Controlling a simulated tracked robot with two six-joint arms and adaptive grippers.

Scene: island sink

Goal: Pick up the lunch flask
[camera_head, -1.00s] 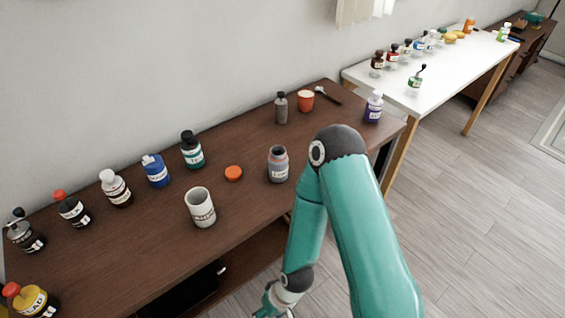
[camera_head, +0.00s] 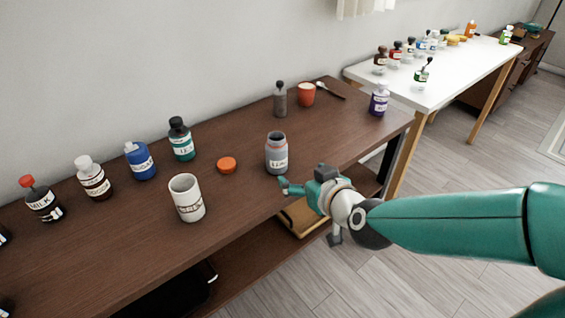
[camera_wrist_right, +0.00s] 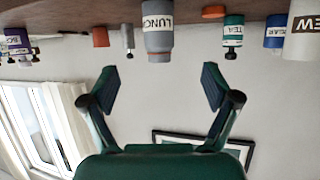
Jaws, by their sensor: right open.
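The lunch flask (camera_head: 277,153) is a grey, open-topped jar with a white label, standing upright near the front edge of the brown table. It also shows upside down in the right wrist view (camera_wrist_right: 158,35), with its LUNCH label readable. My right gripper (camera_head: 287,187) is at the table's front edge, just short of the flask. In the right wrist view its two fingers (camera_wrist_right: 160,78) are spread wide with nothing between them, and the flask lies ahead, roughly centred between them. They look apart from the flask. My left gripper is not in view.
An orange lid (camera_head: 227,165) lies left of the flask, and a white mug (camera_head: 187,198) stands farther left. A grey bottle (camera_head: 280,99) and a red-orange cup (camera_head: 306,94) stand behind. A purple bottle (camera_head: 379,100) is at the right end. The table right of the flask is clear.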

